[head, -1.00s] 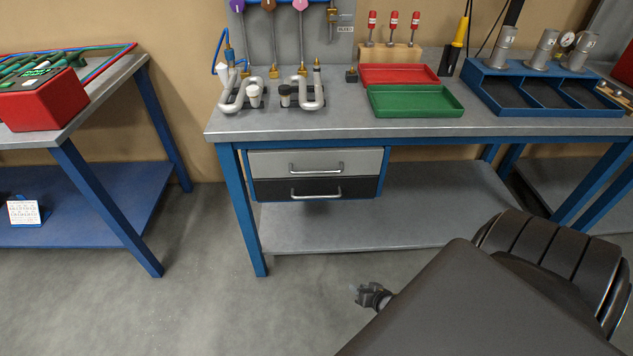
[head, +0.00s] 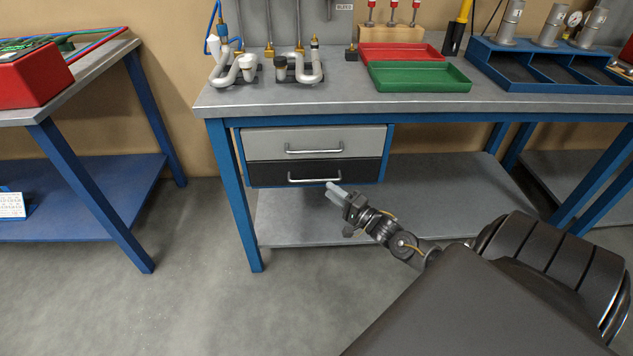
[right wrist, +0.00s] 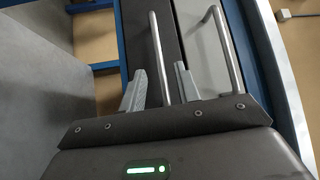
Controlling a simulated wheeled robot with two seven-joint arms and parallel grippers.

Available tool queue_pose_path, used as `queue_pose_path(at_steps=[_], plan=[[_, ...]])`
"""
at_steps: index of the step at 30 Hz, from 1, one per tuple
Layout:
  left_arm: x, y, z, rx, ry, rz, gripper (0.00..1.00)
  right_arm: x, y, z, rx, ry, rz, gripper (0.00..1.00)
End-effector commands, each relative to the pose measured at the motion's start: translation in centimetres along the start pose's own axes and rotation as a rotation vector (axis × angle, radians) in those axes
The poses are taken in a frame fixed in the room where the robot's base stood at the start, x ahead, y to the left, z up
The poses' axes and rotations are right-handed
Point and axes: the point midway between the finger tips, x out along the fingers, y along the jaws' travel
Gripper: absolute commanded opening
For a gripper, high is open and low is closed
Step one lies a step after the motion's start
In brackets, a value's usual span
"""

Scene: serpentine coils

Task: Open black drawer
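The black drawer (head: 268,174) is the lower of two drawers under the workbench and looks shut, flush with the grey drawer above. Its silver bar handle (head: 305,180) runs across the front. My right gripper (head: 333,190) is just in front of the handle's right end, slightly below it. In the right wrist view, the gripper (right wrist: 160,72) is open, its two fingers apart. The black drawer's handle (right wrist: 157,40) lines up between the fingers; I cannot tell whether either touches it. My left gripper is not in view.
The grey drawer (head: 268,143) with its own handle (head: 314,150) is directly above. A blue table leg (head: 233,195) stands left of the drawers, and a grey lower shelf (head: 430,195) lies below. Open floor (head: 200,300) is in front.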

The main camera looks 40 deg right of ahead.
Motion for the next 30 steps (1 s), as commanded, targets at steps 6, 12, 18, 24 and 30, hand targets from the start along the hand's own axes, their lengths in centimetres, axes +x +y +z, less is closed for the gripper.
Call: queue_pose_path(at_steps=[6, 12, 18, 24, 30], plan=[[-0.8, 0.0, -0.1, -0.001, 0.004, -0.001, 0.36, 4.2, 0.1, -0.1, -0.002, 0.001, -0.001, 0.32], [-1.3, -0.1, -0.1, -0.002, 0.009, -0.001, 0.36, 6.5, 0.1, 0.0, -0.001, 0.001, 0.001, 0.32], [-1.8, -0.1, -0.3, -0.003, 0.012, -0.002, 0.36, 7.1, 0.1, 0.0, -0.001, 0.002, 0.003, 0.32], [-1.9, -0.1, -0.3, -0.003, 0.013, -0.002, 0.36, 7.1, 0.1, 0.0, -0.001, 0.001, 0.003, 0.32], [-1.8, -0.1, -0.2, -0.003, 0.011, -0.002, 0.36, 7.1, 0.1, 0.0, -0.001, 0.001, 0.003, 0.06]])
